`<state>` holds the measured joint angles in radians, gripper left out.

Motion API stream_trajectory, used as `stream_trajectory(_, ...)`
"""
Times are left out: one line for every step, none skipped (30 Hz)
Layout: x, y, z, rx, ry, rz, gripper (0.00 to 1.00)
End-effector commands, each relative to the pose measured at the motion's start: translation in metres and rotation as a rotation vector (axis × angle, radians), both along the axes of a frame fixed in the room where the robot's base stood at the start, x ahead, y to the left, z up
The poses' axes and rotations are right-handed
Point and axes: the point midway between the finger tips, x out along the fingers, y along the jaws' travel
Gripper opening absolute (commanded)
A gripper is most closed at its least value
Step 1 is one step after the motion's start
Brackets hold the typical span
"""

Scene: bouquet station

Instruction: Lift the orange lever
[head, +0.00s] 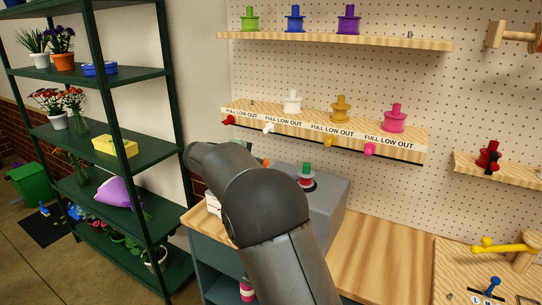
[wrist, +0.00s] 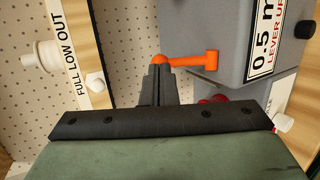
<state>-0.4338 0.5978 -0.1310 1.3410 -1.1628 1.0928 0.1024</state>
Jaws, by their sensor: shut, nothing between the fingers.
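The orange lever (wrist: 190,62) shows in the wrist view as a short arm with a rounded end, mounted on a grey box (wrist: 225,22). A label (wrist: 264,42) on the box reads "0.5 m" and "LEVER UP". My gripper (wrist: 160,72) is shut and empty, its fingertips right at the lever's rounded end. I cannot tell whether they touch it. In the head view my arm hides my gripper and most of the lever; a small orange bit (head: 267,162) shows beside the grey box (head: 328,196).
Above is a pegboard shelf with ribbon spools and a "FULL LOW OUT" strip (head: 332,131). A dark green rack (head: 158,110) with flowers stands left.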

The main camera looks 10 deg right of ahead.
Motion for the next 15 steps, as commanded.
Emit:
stream_trajectory(0.0, 0.001, -0.001, 0.0, -0.001, 0.001, 0.0)
stream_trajectory(0.0, 0.0, -0.001, 0.0, -0.001, 0.001, 0.0)
stream_trajectory(0.0, 0.0, -0.001, -0.001, -0.002, 0.0, 0.0)
stream_trajectory(0.0, 0.0, -0.001, -0.001, -0.002, 0.0, 0.0)
stream_trajectory(0.0, 0.0, 0.0, -0.001, -0.002, 0.0, 0.0)
stream_trajectory(0.0, 0.0, 0.001, 0.0, -0.003, -0.001, 0.0)
stream_trajectory(0.0, 0.0, 0.002, -0.001, -0.003, -0.001, 0.0)
stream_trajectory(0.0, 0.0, 0.004, -0.001, -0.003, -0.001, 0.0)
stream_trajectory(0.0, 0.0, 0.006, -0.001, -0.003, -0.002, 0.0)
stream_trajectory(0.0, 0.0, 0.007, -0.001, -0.003, -0.002, 0.0)
stream_trajectory(0.0, 0.0, 0.009, -0.001, -0.003, -0.002, 0.0)
stream_trajectory(0.0, 0.0, 0.011, -0.001, -0.003, -0.002, 0.0)
stream_trajectory(0.0, 0.0, 0.013, -0.002, -0.004, -0.001, 0.0)
stream_trajectory(0.0, 0.0, 0.014, -0.002, -0.004, -0.001, 0.0)
stream_trajectory(0.0, -0.001, 0.015, -0.002, -0.004, -0.001, 0.0)
